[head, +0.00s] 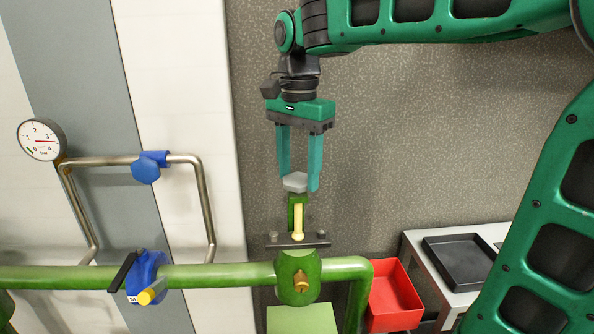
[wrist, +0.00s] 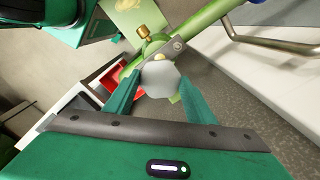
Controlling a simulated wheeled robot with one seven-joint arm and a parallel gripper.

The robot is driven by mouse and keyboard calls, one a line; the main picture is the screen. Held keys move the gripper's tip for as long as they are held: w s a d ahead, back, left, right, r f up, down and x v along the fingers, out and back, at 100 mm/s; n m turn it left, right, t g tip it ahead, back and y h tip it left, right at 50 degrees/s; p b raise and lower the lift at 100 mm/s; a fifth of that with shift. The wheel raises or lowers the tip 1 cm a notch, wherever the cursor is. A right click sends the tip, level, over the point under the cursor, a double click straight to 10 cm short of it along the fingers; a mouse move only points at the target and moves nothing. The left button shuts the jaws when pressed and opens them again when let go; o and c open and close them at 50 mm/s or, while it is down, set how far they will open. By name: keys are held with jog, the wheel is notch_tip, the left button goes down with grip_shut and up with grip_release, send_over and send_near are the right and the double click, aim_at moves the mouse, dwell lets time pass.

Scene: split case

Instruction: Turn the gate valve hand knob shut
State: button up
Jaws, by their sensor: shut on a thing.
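The gate valve is a green body (head: 297,275) on the green pipe, with a brass plug on its front and a yellow pointed part (head: 298,222) above. Its grey hand knob (head: 295,182) sits on top of the upright green stem. My gripper (head: 298,186) points straight down from above and is shut on the knob, one teal finger on each side. In the wrist view the grey knob (wrist: 160,77) lies between the two fingertips, with the valve and pipe beyond it. The knob hides part of the stem there.
A blue valve (head: 146,277) with a black lever and yellow end is on the green pipe to the left. A gauge (head: 41,140) and bent steel pipe with a blue fitting (head: 146,170) stand behind. A red bin (head: 394,298) and black tray (head: 458,262) are at right.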

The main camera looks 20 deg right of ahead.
aim_at(298, 177)
jog(key=shift+w+r, duration=0.1)
jog(key=shift+w, duration=0.05)
jog(key=o, duration=1.1)
jog(key=shift+c, duration=0.2)
notch_tip(298, 177, up, 11)
jog(key=shift+f, duration=0.2)
jog(key=s+d+f+n, duration=0.3)
jog(key=s+d+f, duration=0.6)
jog(key=s+f, duration=0.2)
jog(key=s+d+f+n, duration=0.3)
jog(key=s+d+f, duration=0.6)
jog(key=f, duration=0.7)
jog(key=s, duration=0.2)
jog(key=shift+s, duration=0.35)
jog(key=shift+f, duration=0.1)
jog(key=shift+c, duration=0.6)
